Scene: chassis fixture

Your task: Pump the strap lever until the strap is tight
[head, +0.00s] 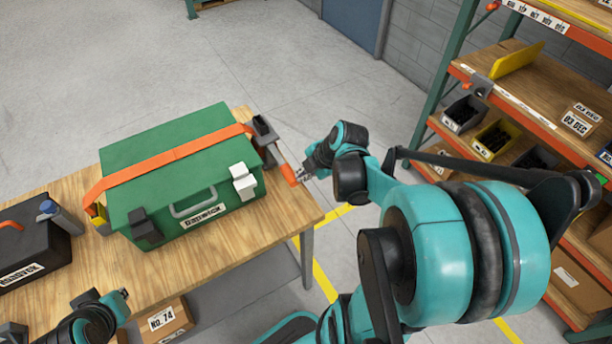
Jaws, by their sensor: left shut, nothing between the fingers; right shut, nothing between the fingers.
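A green case (178,175) stands on the wooden table. An orange strap (165,159) runs across its lid and down its left side. At the right end of the strap is a dark ratchet (264,137) whose lever has an orange grip (288,175) pointing down and toward me. My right gripper (301,176) is shut at the orange grip, with nothing between its fingers. Whether it touches the grip cannot be told. My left gripper (121,294) is shut and empty, low at the left over the table's front edge, away from the case.
A black toolbox (35,250) with an orange handle stands on the table's left end. A cardboard box (160,322) is below the table. A shelf rack (520,90) with bins and boxes stands at the right. The table front before the case is clear.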

